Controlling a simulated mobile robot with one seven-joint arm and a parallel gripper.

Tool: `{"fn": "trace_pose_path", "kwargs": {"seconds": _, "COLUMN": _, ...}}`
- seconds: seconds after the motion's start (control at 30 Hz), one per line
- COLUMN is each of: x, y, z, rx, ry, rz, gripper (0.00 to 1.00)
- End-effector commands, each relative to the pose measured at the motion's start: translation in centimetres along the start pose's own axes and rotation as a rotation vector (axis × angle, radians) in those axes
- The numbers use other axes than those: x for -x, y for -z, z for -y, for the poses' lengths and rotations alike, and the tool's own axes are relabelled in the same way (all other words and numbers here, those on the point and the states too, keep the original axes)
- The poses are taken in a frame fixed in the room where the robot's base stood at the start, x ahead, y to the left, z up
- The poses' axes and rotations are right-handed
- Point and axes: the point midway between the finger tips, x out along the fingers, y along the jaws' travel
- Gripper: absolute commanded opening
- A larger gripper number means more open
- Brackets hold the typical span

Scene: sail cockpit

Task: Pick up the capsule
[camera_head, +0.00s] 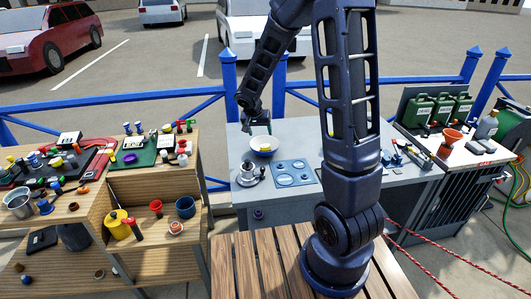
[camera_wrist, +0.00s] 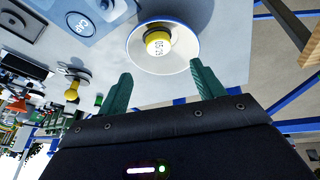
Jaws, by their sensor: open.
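A small yellow cylinder with a pale top marked with digits (camera_wrist: 158,43) lies in a white bowl (camera_wrist: 134,58). No other thing in view is clearly the capsule, and I cannot tell for sure that this is it. The bowl also shows on the grey counter in the head view (camera_head: 264,150). My gripper (camera_wrist: 161,70) is open, its two green fingers apart and nothing between them. In the head view my gripper (camera_head: 257,124) hangs just above the far side of the bowl, pointing down.
A wooden bench (camera_head: 82,206) with many small items is at left. Green cans (camera_head: 440,108) stand on the right cart. A blue railing (camera_head: 300,88) runs behind.

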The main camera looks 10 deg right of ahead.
Motion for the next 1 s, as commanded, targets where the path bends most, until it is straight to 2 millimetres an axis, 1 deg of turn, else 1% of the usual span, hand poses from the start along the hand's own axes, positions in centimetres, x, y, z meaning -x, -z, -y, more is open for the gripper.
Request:
{"fn": "trace_pose_path", "kwargs": {"seconds": 0.2, "x": -3.0, "y": -0.1, "z": -0.1, "rx": 0.002, "ry": -0.002, "rz": 0.003, "gripper": 0.67}}
{"fn": "trace_pose_path", "kwargs": {"seconds": 0.3, "x": -4.1, "y": -0.1, "z": -0.1, "rx": 0.001, "ry": -0.002, "rz": 0.002, "gripper": 0.67}}
{"fn": "trace_pose_path", "kwargs": {"seconds": 0.57, "x": -5.3, "y": 0.0, "z": -0.1, "rx": 0.001, "ry": -0.001, "rz": 0.001, "gripper": 0.67}}
{"fn": "trace_pose_path", "kwargs": {"seconds": 0.9, "x": -9.3, "y": 0.0, "z": -0.3, "rx": 0.001, "ry": -0.002, "rz": 0.002, "gripper": 0.67}}
{"fn": "trace_pose_path", "kwargs": {"seconds": 1.0, "x": -9.9, "y": 0.1, "z": -0.2, "rx": 0.0, "ry": -0.001, "rz": 0.001, "gripper": 0.67}}
